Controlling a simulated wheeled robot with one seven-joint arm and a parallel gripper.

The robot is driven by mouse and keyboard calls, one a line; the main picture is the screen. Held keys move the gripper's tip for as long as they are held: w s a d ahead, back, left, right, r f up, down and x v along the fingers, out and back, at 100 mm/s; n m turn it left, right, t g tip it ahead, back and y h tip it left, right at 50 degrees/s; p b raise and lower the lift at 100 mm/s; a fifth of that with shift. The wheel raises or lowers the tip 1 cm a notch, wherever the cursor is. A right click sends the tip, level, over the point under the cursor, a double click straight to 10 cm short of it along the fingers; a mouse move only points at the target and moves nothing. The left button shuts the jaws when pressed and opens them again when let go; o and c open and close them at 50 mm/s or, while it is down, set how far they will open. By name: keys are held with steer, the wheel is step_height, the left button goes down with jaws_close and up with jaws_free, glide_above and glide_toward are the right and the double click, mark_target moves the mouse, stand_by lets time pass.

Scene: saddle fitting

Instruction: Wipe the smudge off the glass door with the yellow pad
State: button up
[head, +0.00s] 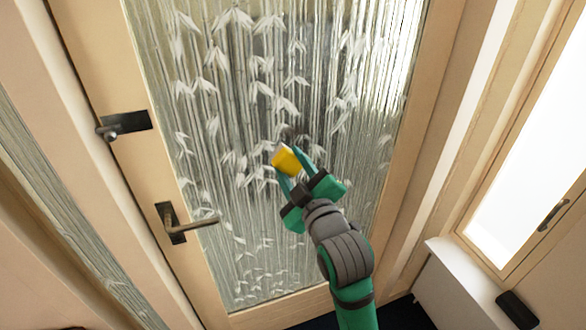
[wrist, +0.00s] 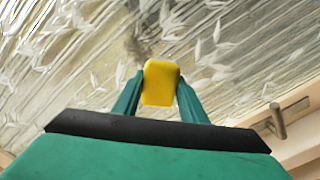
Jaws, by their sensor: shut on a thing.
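The yellow pad (head: 286,160) is held between the two green fingers of my gripper (head: 289,164), in front of the glass door (head: 215,110). The wrist view shows the pad (wrist: 161,84) upright between the fingertips (wrist: 160,92), with the patterned glass beyond it. A dark, brownish smudge (wrist: 136,44) shows on the glass just above and left of the pad in the wrist view. In the head view a faint dark patch (head: 292,131) lies just above the pad, partly hidden by my gripper. I cannot tell whether the pad touches the glass.
The door has a pale wooden frame, a lever handle (head: 185,221) and a dark lock plate (head: 124,126) on its left side. A bright window (head: 525,150) and a white ledge (head: 462,285) with a dark object (head: 517,309) stand at right.

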steer(key=shift+x, duration=2.4)
steer(key=shift+x, duration=0.9)
steer(key=shift+w+d+f, duration=0.1)
steer(key=shift+w+d, duration=0.45)
steer(key=shift+d, duration=1.2)
steer(key=shift+w+d+r, duration=0.1)
steer(key=shift+w+d, duration=0.5)
steer(key=shift+d, duration=1.15)
steer(key=shift+w+d+f, duration=0.1)
steer(key=shift+w+d, duration=0.45)
steer(key=shift+d, duration=1.2)
steer(key=shift+w, duration=0.1)
steer(key=shift+a, duration=0.2)
steer(key=shift+a, duration=0.3)
steer(key=shift+s+a, duration=0.45)
steer(key=shift+a, duration=0.55)
steer(key=shift+s+a, duration=0.45)
steer(key=shift+a, duration=0.55)
steer(key=shift+s+a, duration=0.45)
steer(key=shift+a, duration=0.6)
